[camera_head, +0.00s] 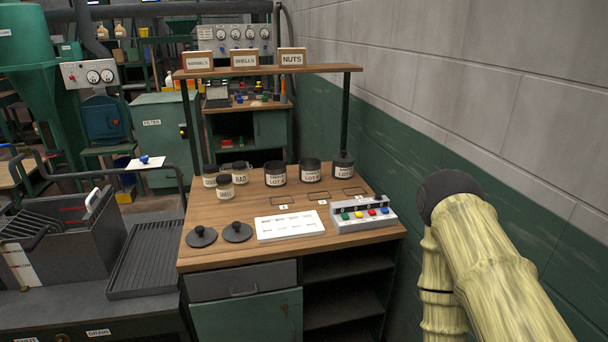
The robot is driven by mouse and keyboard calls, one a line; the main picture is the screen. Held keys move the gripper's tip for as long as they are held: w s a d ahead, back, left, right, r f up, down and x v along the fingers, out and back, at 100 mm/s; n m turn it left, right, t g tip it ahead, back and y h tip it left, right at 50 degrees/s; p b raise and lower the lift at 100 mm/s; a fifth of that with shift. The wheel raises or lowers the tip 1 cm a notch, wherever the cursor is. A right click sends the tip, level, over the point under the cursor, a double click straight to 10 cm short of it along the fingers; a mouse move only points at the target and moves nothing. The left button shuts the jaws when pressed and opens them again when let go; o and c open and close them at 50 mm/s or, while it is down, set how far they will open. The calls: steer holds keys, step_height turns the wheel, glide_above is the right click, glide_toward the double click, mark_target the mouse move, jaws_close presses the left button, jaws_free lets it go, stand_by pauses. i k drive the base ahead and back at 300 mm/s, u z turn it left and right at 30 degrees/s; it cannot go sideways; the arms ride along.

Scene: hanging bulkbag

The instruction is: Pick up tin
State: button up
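Several dark tins with pale labels stand on a wooden workbench (205,210). Toward the back middle are two open-topped tins, a left lot tin (275,176) and a middle lot tin (311,172). A right lot tin (343,168) beside them has a dark knobbed top. Three smaller tins cluster at the left: one at the back left (210,177), a front tin (225,189) and a tin whose label seems to read BAD (241,175). Two black knobbed lids, left (201,237) and right (237,233), lie at the front left. My arm shows at the right; its gripper is out of view.
A white tray (290,225) with small label plates and a button box (362,215) occupy the bench front. A raised shelf (270,71) with KERNELS, SHELLS and NUTS signs spans above. A wall (400,130) borders the right; a grey ribbed tray (148,258) is left.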

mark_target(275, 171)
steer(key=k, duration=0.55)
steer(key=u, duration=0.8)
steer(key=i, duration=1.2)
steer(key=z, duration=0.35)
